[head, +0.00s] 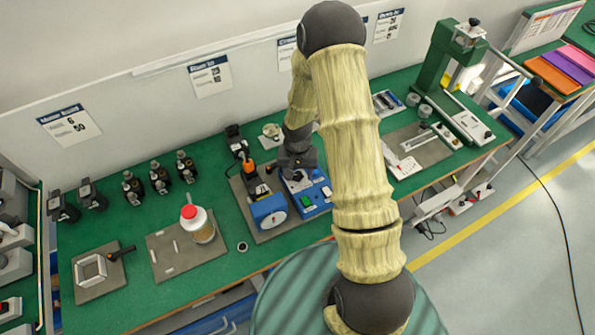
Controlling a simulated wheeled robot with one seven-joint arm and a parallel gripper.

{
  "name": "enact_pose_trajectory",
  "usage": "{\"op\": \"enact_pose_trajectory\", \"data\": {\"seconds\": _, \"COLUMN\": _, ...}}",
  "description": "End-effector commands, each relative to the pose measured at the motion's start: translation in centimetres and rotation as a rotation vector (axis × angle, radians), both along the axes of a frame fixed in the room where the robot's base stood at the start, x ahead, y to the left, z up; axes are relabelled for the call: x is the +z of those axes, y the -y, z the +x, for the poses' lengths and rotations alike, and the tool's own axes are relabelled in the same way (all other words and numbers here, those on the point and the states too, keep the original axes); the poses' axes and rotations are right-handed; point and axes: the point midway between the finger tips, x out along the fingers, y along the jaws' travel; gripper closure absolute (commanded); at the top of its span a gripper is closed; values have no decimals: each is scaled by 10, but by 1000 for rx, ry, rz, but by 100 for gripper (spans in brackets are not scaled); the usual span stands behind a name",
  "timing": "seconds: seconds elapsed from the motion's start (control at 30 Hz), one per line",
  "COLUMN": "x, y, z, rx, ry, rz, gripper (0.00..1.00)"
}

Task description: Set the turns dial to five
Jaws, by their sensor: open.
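A blue control box (312,197) stands on the green bench near the picture's middle. It has a dark knob near its upper left and a green button on its front. The knob and any turn numbers are too small to read. A blue unit with a round white face (268,213) sits just left of it; its marks are not readable. I cannot tell which of the two bears the turns dial. My gripper (297,174) points down over the back of the control box, close to the knob. Its jaws are open; whether they touch the knob cannot be told.
A black and orange tool (244,160) stands behind the blue units. A green press (450,60) is at right. My arm hides part of the bench.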

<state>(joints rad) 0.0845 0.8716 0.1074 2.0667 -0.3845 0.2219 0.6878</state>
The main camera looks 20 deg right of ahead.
Motion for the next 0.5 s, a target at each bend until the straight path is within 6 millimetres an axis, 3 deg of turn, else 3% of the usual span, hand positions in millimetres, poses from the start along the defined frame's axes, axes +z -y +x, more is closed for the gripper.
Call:
{"op": "enact_pose_trajectory", "data": {"seconds": 0.2, "x": 0, "y": 0, "z": 0, "rx": 0, "ry": 1, "rz": 0, "gripper": 45}}
{"op": "enact_pose_trajectory", "data": {"seconds": 0.43, "x": 0, "y": 0, "z": 0, "rx": 0, "ry": 0, "rz": 0, "gripper": 88}}
{"op": "enact_pose_trajectory", "data": {"seconds": 0.5, "x": 0, "y": 0, "z": 0, "rx": 0, "ry": 0, "rz": 0, "gripper": 89}}
